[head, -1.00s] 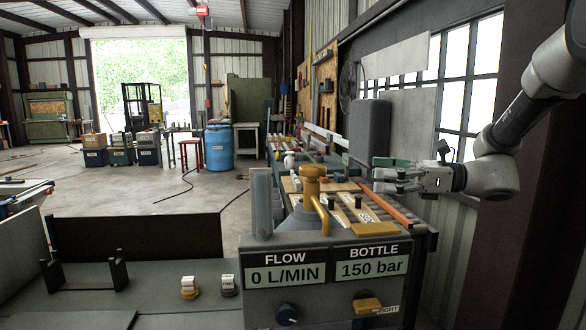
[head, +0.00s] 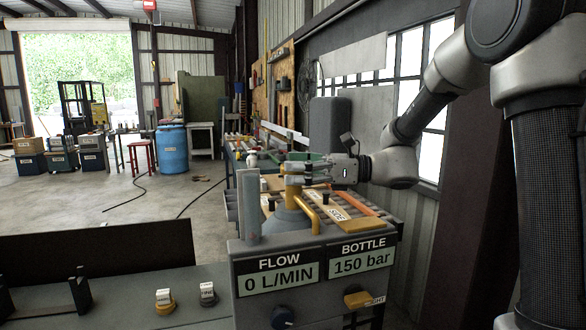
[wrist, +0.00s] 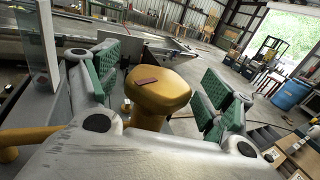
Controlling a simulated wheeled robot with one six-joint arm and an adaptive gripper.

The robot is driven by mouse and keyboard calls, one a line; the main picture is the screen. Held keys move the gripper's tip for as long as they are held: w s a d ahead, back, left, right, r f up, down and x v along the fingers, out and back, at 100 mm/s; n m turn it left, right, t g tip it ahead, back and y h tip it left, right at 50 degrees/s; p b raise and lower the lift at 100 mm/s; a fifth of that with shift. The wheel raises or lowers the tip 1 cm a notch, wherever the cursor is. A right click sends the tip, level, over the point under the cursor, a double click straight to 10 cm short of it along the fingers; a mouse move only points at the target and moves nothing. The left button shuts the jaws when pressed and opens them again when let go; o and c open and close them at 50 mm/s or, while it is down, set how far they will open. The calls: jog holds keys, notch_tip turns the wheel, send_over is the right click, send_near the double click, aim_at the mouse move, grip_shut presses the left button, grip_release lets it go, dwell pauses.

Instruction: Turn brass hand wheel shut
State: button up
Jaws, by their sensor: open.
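The brass hand wheel (wrist: 165,92) is a rounded yellow knob with a small dark red mark on top. In the wrist view it stands between the green-padded fingers of my gripper (wrist: 158,85), which is open, with fingers on both sides. I cannot tell whether either pad touches it. In the head view my gripper (head: 288,173) reaches in from the right at the wheel's height and largely hides it. Some of the brass (head: 291,190) shows below the fingers, above a grey conical neck.
A grey panel box (head: 243,262) reads FLOW 0 L/MIN and BOTTLE 150 bar. A bent yellow handle (head: 308,211) rises beside the wheel, and a grey post (head: 252,205) stands to its left. A second brass knob (head: 358,299) is low on the panel front. A tall grey block stands behind.

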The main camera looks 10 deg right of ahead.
jog(key=shift+a, duration=0.15)
jog(key=c, duration=1)
jog(key=m+t+h, duration=0.1)
jog(key=m+t, duration=0.1)
jog(key=t, duration=0.2)
jog(key=shift+s+m, duration=0.1)
jog(key=shift+m, duration=0.3)
jog(key=shift+c, duration=0.2)
jog(key=shift+m+t+h, duration=1)
jog(key=shift+m+t, duration=0.1)
jog(key=shift+t, duration=0.5)
jog(key=o, duration=1)
jog(key=shift+o, duration=0.2)
jog(key=v, duration=1.2)
